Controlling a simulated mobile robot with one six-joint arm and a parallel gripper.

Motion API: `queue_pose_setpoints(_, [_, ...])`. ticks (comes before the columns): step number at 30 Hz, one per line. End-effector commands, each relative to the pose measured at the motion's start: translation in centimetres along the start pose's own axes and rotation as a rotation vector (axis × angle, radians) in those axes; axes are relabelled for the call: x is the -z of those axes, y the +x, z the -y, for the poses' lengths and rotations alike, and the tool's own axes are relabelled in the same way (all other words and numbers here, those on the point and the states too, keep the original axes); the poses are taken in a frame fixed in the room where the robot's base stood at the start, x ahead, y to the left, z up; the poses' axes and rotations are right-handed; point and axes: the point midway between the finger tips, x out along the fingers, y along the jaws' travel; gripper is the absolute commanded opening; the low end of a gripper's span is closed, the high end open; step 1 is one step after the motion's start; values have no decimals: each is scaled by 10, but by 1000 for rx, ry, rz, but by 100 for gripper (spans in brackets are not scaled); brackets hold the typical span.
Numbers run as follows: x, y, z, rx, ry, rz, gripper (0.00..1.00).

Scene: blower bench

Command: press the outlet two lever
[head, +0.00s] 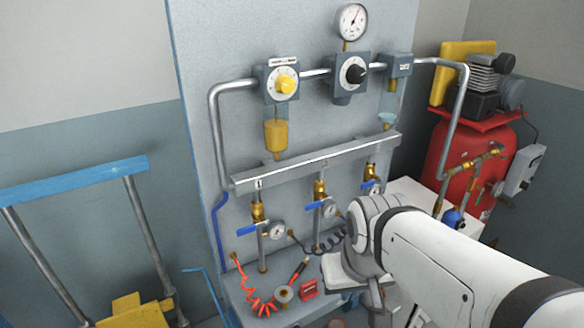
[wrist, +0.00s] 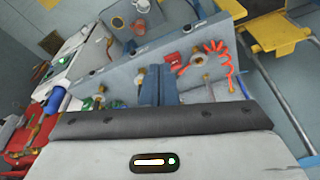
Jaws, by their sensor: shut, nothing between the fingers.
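The outlet two lever (head: 312,206) is a small blue handle on the middle brass valve (head: 319,188), below the number 2 on the grey manifold bar in the head view. It points left, slightly downward, with a round gauge (head: 329,208) at its right. I cannot make the lever out in the wrist view. My gripper (wrist: 158,85) shows there as two blue-grey fingers side by side, shut and empty. In the head view my white arm comes in from the lower right, its wrist to the right of and below the lever. The fingertips are hidden there, so contact cannot be told.
Similar blue levers sit at outlet one (head: 252,230) and outlet three (head: 369,184). A coiled orange hose (head: 258,303) and a red block (head: 309,288) lie on the bench below. A red tank (head: 462,165) stands right. A blue-topped frame (head: 75,182) stands left.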

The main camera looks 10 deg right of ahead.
Motion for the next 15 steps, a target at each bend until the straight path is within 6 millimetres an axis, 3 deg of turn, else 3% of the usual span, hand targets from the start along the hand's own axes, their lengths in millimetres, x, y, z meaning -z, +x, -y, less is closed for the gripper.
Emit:
queue_pose_setpoints(8, [5, -2, 0, 1, -5, 0, 0])
queue_pose_setpoints(11, [26, -10, 0, 7, -23, 0, 0])
queue_pose_setpoints(15, [90, -30, 0, 26, -91, -4, 0])
